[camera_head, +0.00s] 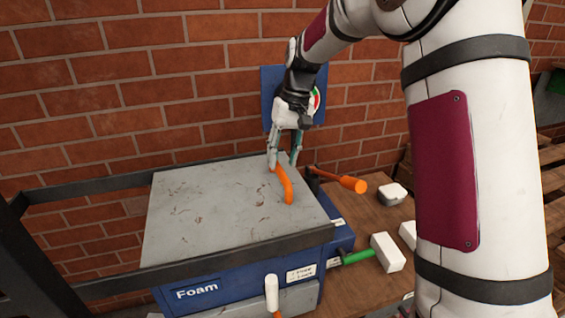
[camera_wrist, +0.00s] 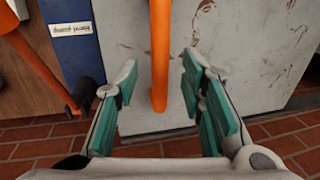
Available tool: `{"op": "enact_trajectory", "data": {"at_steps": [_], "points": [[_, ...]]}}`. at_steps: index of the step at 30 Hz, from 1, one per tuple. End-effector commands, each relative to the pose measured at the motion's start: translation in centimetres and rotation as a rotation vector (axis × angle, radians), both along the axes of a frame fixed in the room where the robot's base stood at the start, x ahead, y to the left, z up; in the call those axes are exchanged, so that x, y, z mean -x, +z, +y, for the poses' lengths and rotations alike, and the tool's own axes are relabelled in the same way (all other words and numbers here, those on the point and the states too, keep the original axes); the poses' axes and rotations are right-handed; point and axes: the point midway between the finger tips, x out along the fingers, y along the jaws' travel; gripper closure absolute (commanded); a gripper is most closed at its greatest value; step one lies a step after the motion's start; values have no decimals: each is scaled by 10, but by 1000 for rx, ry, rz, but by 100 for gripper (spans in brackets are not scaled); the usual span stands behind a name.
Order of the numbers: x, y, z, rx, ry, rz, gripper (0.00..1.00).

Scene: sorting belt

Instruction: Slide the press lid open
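The press lid (camera_head: 205,205) is a scuffed flat grey plate lying over the blue press body (camera_head: 240,280), between two dark rails. An orange bar handle (camera_head: 285,187) stands on the lid near its right edge. My gripper (camera_head: 284,160) is at the far end of this handle. In the wrist view, the handle (camera_wrist: 159,50) runs between the two teal finger pads of my gripper (camera_wrist: 160,97), with visible gaps on both sides. The fingers are open and do not appear to touch it. The lid (camera_wrist: 240,50) fills the right of that view.
An orange lever (camera_head: 340,179) sticks out just right of the lid; it also shows in the wrist view (camera_wrist: 35,65). A green-handled lever (camera_head: 358,257), white blocks (camera_head: 387,252) and a grey-white object (camera_head: 392,194) are on the wooden table. Dark rails (camera_head: 90,196) extend left. A brick wall stands behind.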

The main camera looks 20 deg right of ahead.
Motion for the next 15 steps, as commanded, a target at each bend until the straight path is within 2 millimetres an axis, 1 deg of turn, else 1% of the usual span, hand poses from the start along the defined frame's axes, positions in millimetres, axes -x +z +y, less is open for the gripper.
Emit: {"op": "enact_trajectory", "data": {"at_steps": [3, 6, 9, 15], "points": [[1, -14, 3, 0, 0, 2, 64], [0, -21, 5, 0, 1, 1, 64], [0, -24, 5, 0, 1, 0, 64], [-1, -25, 5, 0, 1, -1, 64]]}}
